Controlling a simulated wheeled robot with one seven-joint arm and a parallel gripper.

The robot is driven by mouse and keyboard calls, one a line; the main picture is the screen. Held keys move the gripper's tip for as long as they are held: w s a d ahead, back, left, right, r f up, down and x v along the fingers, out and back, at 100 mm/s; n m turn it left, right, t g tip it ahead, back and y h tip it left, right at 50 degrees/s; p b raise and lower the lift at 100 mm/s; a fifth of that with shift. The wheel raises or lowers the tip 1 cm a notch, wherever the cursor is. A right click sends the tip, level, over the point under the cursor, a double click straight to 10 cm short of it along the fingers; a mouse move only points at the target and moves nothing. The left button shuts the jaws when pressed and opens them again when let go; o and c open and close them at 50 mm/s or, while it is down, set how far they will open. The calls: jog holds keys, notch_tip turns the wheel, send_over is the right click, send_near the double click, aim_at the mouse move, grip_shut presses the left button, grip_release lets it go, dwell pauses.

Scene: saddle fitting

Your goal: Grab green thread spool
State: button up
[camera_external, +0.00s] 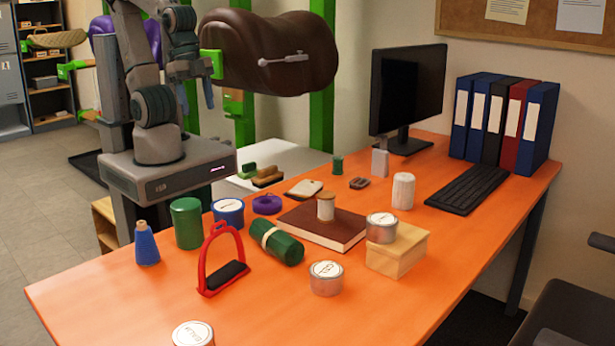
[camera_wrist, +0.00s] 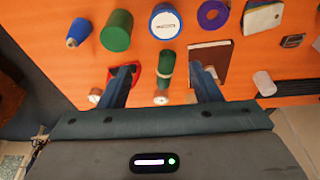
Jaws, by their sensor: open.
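A small dark green cylinder (camera_external: 337,164), which looks like the green thread spool, stands upright near the table's back edge in the external view. I do not see it in the wrist view. My gripper (camera_external: 197,98) is open and empty, high above the back left of the table and well apart from this cylinder. In the wrist view, its two fingers (camera_wrist: 160,78) spread above the table with nothing between them. Two larger green things also show: an upright canister (camera_external: 186,222) and a lying roll with a pale band (camera_external: 283,247).
The orange table (camera_external: 120,300) is crowded. A grey-white block (camera_external: 379,163), brown buckle (camera_external: 359,183) and pale pad (camera_external: 303,189) are near the small green cylinder. A white ribbed cylinder (camera_external: 403,191), book (camera_external: 315,228), monitor (camera_external: 408,90) and red stirrup (camera_external: 208,255) also stand around.

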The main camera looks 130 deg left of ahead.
jog(key=w+a+n+b, duration=0.1)
jog(key=w+a+n, duration=0.3)
jog(key=w+a, duration=0.55)
jog(key=n+g+b, duration=0.2)
jog(key=n+g, duration=0.1)
jog(key=n, duration=0.8)
send_over(338, 158)
notch_tip(338, 158, down, 15)
jog(key=f, duration=0.7)
jog(key=shift+s+a+f+p, duration=0.2)
jog(key=shift+s+a+p, duration=0.05)
jog(key=shift+a+p, duration=0.1)
jog(key=shift+w+d+f+p, duration=0.15)
jog(key=shift+f+p, duration=0.2)
jog(key=shift+f, duration=1.2)
jog(key=shift+w+d+f+p, duration=0.1)
jog(key=shift+f+p, duration=0.25)
jog(key=shift+f, duration=1.2)
jog(key=c, duration=1)
